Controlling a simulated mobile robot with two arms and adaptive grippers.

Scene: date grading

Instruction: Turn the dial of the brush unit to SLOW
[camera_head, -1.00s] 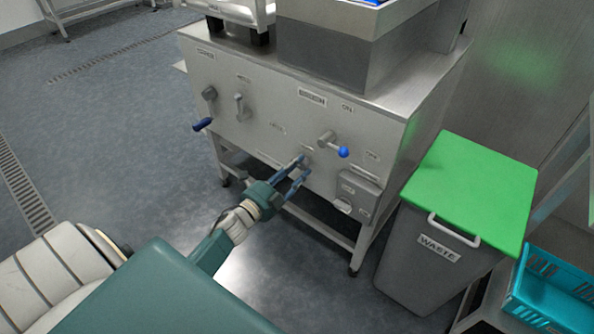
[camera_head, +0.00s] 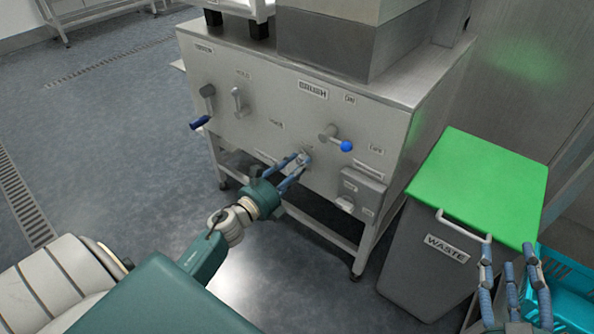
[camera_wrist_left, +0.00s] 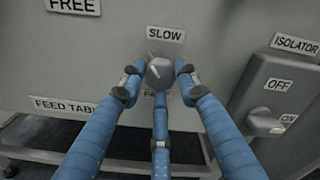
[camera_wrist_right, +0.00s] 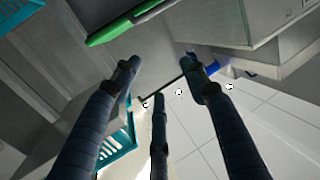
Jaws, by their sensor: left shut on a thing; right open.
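The brush unit (camera_head: 265,115) is a steel cabinet with a labelled front panel. Its small grey dial (camera_wrist_left: 160,71) sits below the SLOW label (camera_wrist_left: 165,34) in the left wrist view. A label under the dial is partly hidden by a finger, with "FA" legible. A pale pointer mark shows on the dial; its exact setting is hard to tell. My left gripper (camera_head: 301,160) is at the panel, its fingers shut around the dial. My right gripper (camera_head: 508,262) is open and empty at the lower right, in front of the teal crate.
A blue-knobbed lever (camera_head: 333,138) sticks out just above the dial. The isolator box (camera_head: 361,192) is to its right. More levers (camera_head: 207,98) are at the panel's left. A green-lidded waste bin (camera_head: 478,185) and a teal crate (camera_head: 565,285) stand right. Floor at left is clear.

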